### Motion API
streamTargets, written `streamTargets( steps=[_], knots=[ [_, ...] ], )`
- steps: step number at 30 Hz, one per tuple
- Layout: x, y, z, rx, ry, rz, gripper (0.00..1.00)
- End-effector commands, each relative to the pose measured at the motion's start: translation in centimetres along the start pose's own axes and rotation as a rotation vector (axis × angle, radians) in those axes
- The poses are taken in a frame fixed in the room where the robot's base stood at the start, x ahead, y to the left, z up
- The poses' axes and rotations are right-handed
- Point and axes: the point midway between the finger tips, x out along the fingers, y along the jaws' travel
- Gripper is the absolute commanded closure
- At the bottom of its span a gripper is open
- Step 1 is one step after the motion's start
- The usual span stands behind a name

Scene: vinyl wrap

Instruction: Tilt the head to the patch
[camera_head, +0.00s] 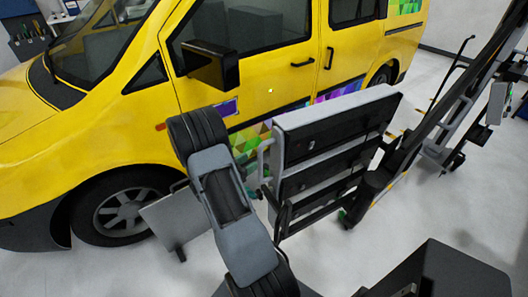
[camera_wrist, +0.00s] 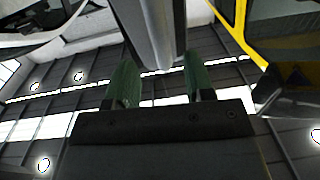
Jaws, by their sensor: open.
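A small purple patch (camera_head: 224,108) shows on the yellow van's side, low near the front door's leading edge. A colourful triangle pattern (camera_head: 250,138) lies below and right of it on the lower door, partly hidden by my arm. My arm stands in front of the van, its upper end close to the patch in the picture. My gripper (camera_wrist: 162,82) shows in the wrist view with two green fingers apart. A grey bar-like shape (camera_wrist: 157,30) appears between and beyond them; I cannot tell whether they touch it. The gripper cannot be made out in the head view.
The yellow van (camera_head: 120,120) fills the back left, its black mirror (camera_head: 211,66) jutting out. A grey and black panelled unit (camera_head: 335,130) stands right of my arm. A flat grey panel (camera_head: 172,217) is by the front wheel. Pale floor (camera_head: 455,210) is open at right.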

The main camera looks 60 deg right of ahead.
Motion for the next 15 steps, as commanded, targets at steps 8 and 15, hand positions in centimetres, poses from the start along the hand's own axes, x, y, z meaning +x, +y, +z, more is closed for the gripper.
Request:
streamTargets(
  steps=[8,15],
  knots=[
    [5.0,0.1,-0.1,0.000,-0.001,0.002,0.52],
    [7.3,0.0,0.0,0.001,-0.001,-0.001,0.52]
  ],
)
